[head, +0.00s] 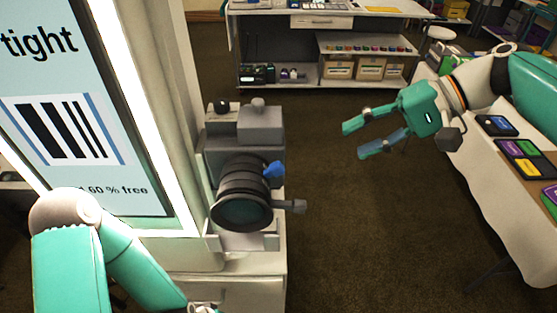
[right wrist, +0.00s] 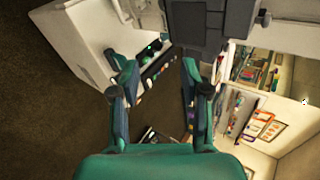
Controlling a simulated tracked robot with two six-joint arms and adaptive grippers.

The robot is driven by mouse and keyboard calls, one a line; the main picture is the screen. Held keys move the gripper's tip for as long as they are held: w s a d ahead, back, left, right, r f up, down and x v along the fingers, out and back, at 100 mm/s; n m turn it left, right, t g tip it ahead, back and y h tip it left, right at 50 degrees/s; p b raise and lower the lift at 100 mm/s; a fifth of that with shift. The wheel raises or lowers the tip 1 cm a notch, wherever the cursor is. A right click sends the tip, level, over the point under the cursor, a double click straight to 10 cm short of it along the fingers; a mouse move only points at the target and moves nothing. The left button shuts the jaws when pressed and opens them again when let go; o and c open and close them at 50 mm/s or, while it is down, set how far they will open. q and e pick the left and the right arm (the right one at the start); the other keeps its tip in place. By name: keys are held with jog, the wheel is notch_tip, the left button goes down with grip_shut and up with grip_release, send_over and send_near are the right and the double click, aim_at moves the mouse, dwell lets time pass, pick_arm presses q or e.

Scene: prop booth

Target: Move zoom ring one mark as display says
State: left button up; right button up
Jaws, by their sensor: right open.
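The camera (head: 262,122) is a grey body on a white stand, its dark lens (head: 240,208) facing me. A blue lever (head: 273,169) sticks out from the lens ring at the upper right; I cannot read any marks on the ring. The display (head: 75,110) at the left shows "tight", a picture of dark vertical bars, and a partly covered line ending "60 % free". My right gripper (head: 357,138) is open and empty, to the right of the lens and apart from it. It also shows open in the right wrist view (right wrist: 160,70).
A grey knob on a rod (head: 296,206) juts right from beside the lens. A white-covered table (head: 480,190) with coloured cases stands at the right. A shelf unit (head: 325,45) with boxes stands at the back. The floor between them is clear.

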jog(key=s+r+n+g+y, duration=0.1)
jog(key=s+r+n, duration=0.1)
jog(key=s+r, duration=0.65)
jog(key=w+x, duration=0.2)
jog(key=x, duration=1.3)
jog(key=shift+a, duration=0.3)
jog(key=shift+w+r, duration=0.1)
jog(key=shift+r, duration=0.05)
